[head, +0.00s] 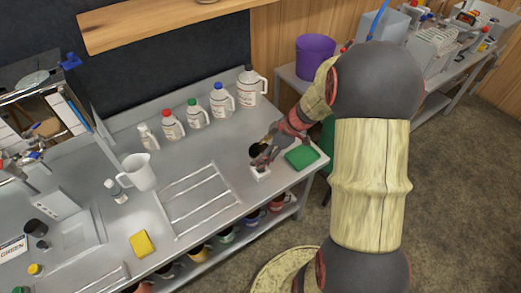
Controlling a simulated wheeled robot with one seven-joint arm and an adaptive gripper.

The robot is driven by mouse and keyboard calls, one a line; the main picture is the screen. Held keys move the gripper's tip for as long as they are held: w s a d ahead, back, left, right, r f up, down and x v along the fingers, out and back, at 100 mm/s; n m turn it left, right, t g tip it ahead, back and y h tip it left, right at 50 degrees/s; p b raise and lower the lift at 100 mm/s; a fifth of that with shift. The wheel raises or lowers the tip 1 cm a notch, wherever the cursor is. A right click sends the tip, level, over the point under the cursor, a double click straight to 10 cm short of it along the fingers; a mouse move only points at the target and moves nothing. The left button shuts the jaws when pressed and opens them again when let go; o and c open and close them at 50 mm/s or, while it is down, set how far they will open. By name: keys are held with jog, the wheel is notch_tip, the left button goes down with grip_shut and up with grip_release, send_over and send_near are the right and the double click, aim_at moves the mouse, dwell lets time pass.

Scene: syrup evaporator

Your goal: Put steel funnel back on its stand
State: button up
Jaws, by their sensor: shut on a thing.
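My gripper (270,153) is at the right end of the steel counter, reaching down and left. It is shut on the steel funnel (257,150), which shows as a small dark round mouth at the fingers. A small white stand (260,174) is on the counter just below the funnel and fingers. The fingers hide part of the funnel and the top of the stand. I cannot tell whether the funnel touches the stand.
A green pad (302,158) lies just right of the stand. Several capped jugs (221,103) line the counter's back. A ribbed drain area (200,198), a white pitcher (139,173) and a yellow sponge (142,244) are to the left. A wooden shelf (170,20) hangs above.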

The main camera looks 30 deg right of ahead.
jog(key=shift+f+b, duration=2.8)
jog(key=shift+b, duration=0.15)
jog(key=shift+f, duration=0.35)
jog(key=o, duration=1.2)
jog(key=shift+o, duration=1.1)
jog(key=shift+o, duration=1.4)
jog(key=shift+r+p, duration=1.1)
jog(key=shift+r, duration=2.4)
